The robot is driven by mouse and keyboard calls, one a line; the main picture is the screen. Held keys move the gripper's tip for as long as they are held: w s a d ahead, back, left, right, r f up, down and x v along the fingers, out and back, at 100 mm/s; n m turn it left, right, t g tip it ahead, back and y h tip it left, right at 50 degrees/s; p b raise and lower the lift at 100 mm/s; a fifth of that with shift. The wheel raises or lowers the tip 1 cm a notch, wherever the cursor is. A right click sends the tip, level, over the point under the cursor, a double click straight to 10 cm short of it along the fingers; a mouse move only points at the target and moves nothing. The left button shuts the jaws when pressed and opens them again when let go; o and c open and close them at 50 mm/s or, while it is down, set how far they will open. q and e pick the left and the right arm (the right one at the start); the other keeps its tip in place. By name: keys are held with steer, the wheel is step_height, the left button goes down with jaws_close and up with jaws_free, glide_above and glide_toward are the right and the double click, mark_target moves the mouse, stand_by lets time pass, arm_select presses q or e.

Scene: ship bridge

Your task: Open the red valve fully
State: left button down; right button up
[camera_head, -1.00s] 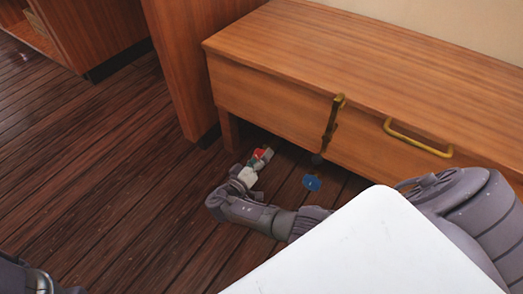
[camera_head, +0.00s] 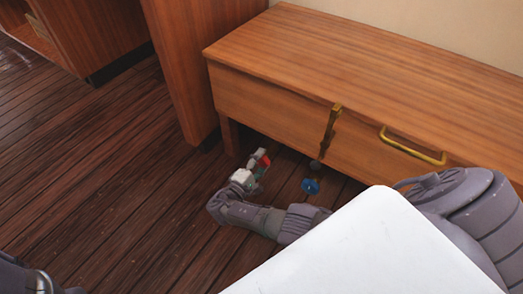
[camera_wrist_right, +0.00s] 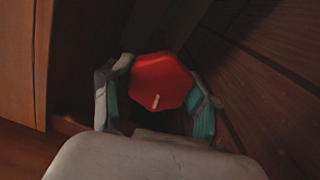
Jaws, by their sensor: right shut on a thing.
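The red valve (camera_head: 266,161) is low under the wooden bench, near its left leg, partly hidden by my right gripper (camera_head: 257,166). In the right wrist view, the red valve (camera_wrist_right: 160,80) is a rounded, many-sided red knob with a short white mark near its lower edge. My right gripper's (camera_wrist_right: 157,97) teal-padded fingers stand on both sides of the knob, shut on it. My left gripper is out of view; only a dark part of my left arm shows at the lower left.
A blue valve (camera_head: 310,186) is under the bench, right of the red one. The wooden bench (camera_head: 360,70) overhangs both, with a brass latch (camera_head: 331,128) and a brass handle (camera_head: 413,146) on its front. The wooden floor (camera_head: 120,180) to the left is clear.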

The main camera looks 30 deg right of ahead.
steer(key=n+p, duration=0.1)
steer(key=n, duration=0.6)
steer(key=shift+w+r, duration=0.1)
steer(key=shift+w, duration=0.05)
steer(key=n, duration=0.4)
steer(key=shift+n+p, duration=0.4)
steer(key=shift+n, duration=1.6)
steer(key=o, duration=1.2)
steer(key=shift+c, duration=0.2)
steer(key=shift+a, duration=0.1)
steer(key=v, duration=0.7)
steer(key=shift+s+a, duration=0.15)
steer(key=shift+s, duration=0.05)
